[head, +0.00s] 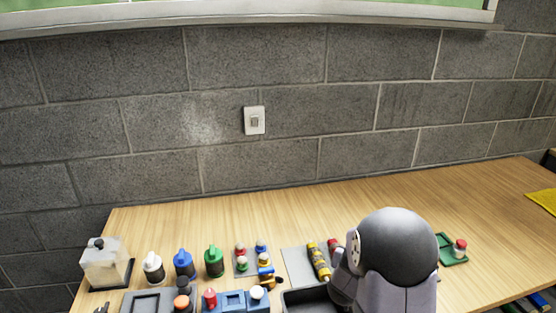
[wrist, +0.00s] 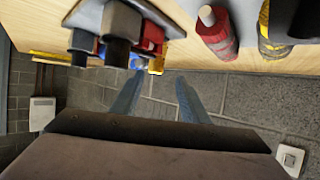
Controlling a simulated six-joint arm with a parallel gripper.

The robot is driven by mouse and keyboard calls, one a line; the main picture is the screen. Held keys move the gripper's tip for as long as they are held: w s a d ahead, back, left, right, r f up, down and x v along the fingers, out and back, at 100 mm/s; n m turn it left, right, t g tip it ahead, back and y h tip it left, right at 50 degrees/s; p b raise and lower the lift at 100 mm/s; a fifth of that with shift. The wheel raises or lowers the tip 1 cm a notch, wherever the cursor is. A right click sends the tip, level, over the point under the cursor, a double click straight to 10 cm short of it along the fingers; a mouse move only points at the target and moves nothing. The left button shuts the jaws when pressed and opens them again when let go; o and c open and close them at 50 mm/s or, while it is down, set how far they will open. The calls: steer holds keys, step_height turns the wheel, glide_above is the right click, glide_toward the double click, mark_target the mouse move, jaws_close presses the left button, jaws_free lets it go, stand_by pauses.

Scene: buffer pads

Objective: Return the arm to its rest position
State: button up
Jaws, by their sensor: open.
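My arm (head: 395,260) stands at the front right of the table in the head view, with its rounded grey joint uppermost. It hides part of the table behind it. My gripper (wrist: 158,80) shows in the wrist view as two blue-grey fingers spread apart with nothing between them. The wrist view is tilted, with the wall below and the table's things along the top. A red cylinder (wrist: 217,38) and a yellow-and-black one (wrist: 272,30) appear at its upper right, apart from the fingers.
White (head: 153,268), blue (head: 184,265) and green (head: 214,262) bottles stand at left. A dark tray (head: 292,298) is at the front. A green tray (head: 447,241) is to the right. The table's back strip is clear.

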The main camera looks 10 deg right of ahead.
steer(key=s+a+r+n+g+y+p, duration=0.1)
steer(key=s+a+n+y+p, duration=0.2)
steer(key=a, duration=0.6)
steer(key=s+a+r+n+g+y+p, duration=0.1)
steer(key=s+a+n+g+y+p, duration=0.1)
steer(key=s+a+y, duration=0.45)
steer(key=s+a+r+n+g+p, duration=0.2)
steer(key=s+a+g, duration=0.15)
steer(key=s, duration=0.45)
steer(key=s+a+r+n+g+p, duration=0.1)
steer(key=s+a+n+g+p, duration=0.15)
steer(key=s+a, duration=0.35)
step_height(320, 180, down, 11)
steer(key=s+b, duration=0.1)
steer(key=b, duration=1)
steer(key=shift+d+m, duration=0.35)
steer(key=shift+r, duration=0.15)
step_height(320, 180, up, 11)
steer(key=p, duration=1)
steer(key=shift+p, duration=0.35)
